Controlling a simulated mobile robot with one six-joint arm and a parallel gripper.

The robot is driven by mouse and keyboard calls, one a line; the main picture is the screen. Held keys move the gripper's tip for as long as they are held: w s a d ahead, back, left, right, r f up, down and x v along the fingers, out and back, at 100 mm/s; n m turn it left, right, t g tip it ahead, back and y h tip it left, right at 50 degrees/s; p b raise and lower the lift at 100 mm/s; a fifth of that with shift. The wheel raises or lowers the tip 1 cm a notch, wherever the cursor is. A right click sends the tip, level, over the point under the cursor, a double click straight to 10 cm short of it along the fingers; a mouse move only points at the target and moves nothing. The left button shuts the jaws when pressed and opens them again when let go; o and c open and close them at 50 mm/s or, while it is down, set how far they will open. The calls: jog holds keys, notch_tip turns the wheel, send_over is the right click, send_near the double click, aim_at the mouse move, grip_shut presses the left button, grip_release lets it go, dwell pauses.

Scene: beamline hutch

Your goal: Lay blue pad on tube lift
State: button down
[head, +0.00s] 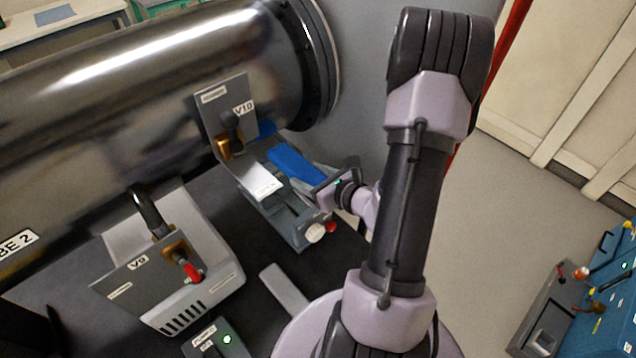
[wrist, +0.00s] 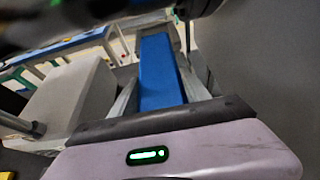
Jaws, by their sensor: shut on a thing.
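The blue pad (head: 293,163) is a long flat blue piece held in my gripper (head: 306,174). In the wrist view the pad (wrist: 160,70) runs away from the palm between the two grey fingers of my gripper (wrist: 160,95), which are shut on it. In the head view the pad is just above and beside a grey stand with a white plate (head: 262,182) and a white knob, below the big tube's end. This stand may be the tube lift; no label for it is readable. I cannot tell whether the pad touches it.
The big shiny tube (head: 150,95) fills the upper left. A grey panel marked V10 (head: 222,105) stands close left of the pad. A panel marked V9 (head: 140,266) with a red-handled valve is at lower left. Open floor (head: 530,210) lies to the right.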

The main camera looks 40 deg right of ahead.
aim_at(278, 152)
jog(key=w+p, duration=0.1)
jog(key=w, duration=0.3)
jog(key=w+p, duration=0.1)
jog(key=w, duration=0.4)
jog(key=w+p, duration=0.1)
jog(key=w, duration=0.3)
jog(key=shift+w+d, duration=0.25)
jog(key=shift+d, duration=0.1)
jog(key=shift+f+b, duration=0.5)
jog(key=shift+f, duration=0.15)
jog(key=shift+c, duration=2.2)
grip_release()
jog(key=shift+s, duration=0.1)
